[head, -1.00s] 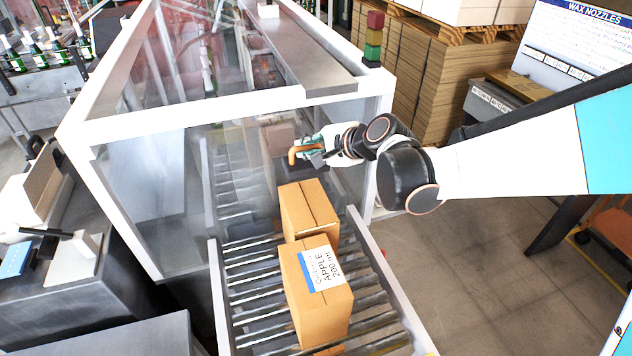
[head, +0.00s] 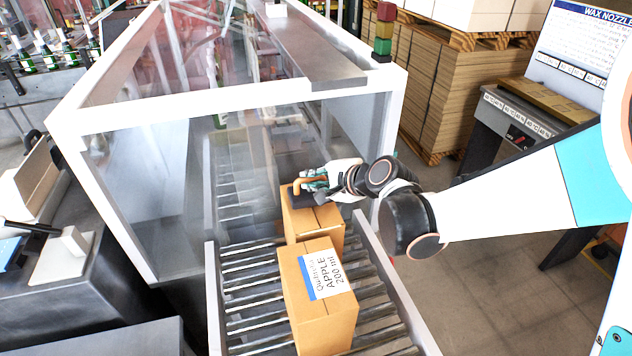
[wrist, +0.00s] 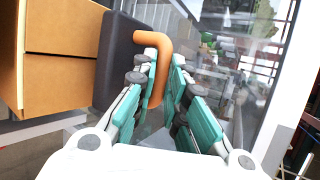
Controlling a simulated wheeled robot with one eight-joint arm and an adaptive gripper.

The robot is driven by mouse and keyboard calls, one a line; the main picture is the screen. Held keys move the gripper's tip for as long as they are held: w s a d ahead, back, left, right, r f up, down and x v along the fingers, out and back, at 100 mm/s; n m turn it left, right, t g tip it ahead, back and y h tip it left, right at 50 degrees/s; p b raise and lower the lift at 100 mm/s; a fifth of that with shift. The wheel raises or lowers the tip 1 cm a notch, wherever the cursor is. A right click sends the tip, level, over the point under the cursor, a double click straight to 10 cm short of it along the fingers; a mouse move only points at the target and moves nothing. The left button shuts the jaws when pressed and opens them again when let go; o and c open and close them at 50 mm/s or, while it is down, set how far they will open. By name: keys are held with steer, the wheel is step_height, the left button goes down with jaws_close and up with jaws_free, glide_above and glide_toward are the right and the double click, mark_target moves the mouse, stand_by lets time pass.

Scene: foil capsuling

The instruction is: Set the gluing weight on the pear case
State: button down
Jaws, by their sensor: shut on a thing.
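The gluing weight is a dark block (head: 297,198) with an orange bent handle (wrist: 150,38). My gripper (head: 318,182) is shut on the handle; in the wrist view its teal-padded fingers (wrist: 163,66) close around it. The weight is at the top of the rear brown case (head: 318,224), over its left part. In the wrist view the block lies along the face of this case (wrist: 60,75); I cannot tell whether they touch. No label shows on the rear case. The front case (head: 320,310) carries a label reading APPLE 200 ml.
Both cases stand on a roller conveyor (head: 250,300) with pale side rails. A clear-walled machine with a white frame (head: 235,103) encloses the conveyor behind them. Stacked cardboard (head: 440,90) and a bench with a sign stand at the right.

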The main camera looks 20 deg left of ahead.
steer(key=shift+s+r, duration=0.1)
steer(key=shift+r, duration=0.05)
steer(key=shift+f+b, duration=0.4)
steer(key=shift+b, duration=0.05)
steer(key=shift+f, duration=0.25)
steer(key=c, duration=1.6)
jaws_free()
